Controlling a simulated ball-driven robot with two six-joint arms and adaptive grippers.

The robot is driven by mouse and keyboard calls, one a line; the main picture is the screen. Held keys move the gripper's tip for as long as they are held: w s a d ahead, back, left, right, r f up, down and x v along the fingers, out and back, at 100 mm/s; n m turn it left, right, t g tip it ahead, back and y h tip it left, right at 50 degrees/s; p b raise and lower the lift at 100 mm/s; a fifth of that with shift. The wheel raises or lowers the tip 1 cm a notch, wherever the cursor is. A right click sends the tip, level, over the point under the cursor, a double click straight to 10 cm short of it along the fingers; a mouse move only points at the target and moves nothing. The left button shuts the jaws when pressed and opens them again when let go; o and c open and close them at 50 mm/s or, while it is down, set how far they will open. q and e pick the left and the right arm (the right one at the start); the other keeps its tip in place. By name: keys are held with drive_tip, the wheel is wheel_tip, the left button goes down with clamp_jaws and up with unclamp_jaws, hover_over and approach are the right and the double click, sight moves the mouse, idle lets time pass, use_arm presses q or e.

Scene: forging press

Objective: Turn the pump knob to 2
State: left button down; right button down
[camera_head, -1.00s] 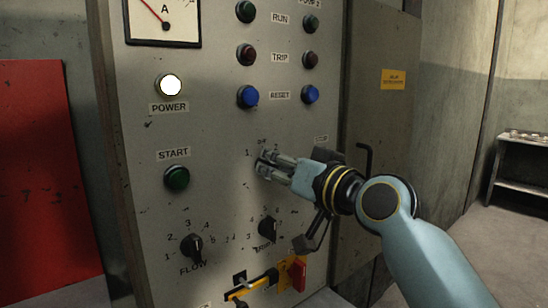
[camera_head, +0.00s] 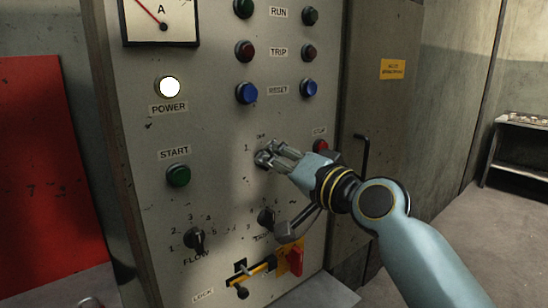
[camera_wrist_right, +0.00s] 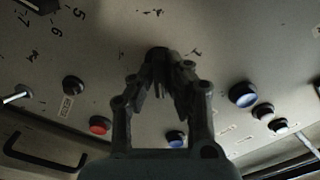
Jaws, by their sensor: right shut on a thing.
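The pump knob (camera_wrist_right: 157,53) is a small dark knob on the grey control panel, below the blue RESET buttons. A "1" and an "OFF" mark show beside it in the head view; the "2" mark is covered by my fingers. My right gripper (camera_head: 266,157) reaches in from the right and is shut on the knob, hiding most of it. In the right wrist view both fingers of the gripper (camera_wrist_right: 162,76) close in on the knob from either side. The knob's pointer direction is hidden. My left gripper is not in view.
The red STOP button (camera_head: 320,146) is close to my right gripper. Below are the FLOW knob (camera_head: 195,239), another dark knob (camera_head: 267,216) and a red-yellow switch (camera_head: 293,259). The green START button (camera_head: 178,175) is to the left. A black handle (camera_head: 363,155) stands out at right.

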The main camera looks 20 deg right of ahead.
drive_tip(key=c, duration=1.4)
unclamp_jaws()
drive_tip(key=shift+o, duration=0.2)
drive_tip(key=v, duration=1.2)
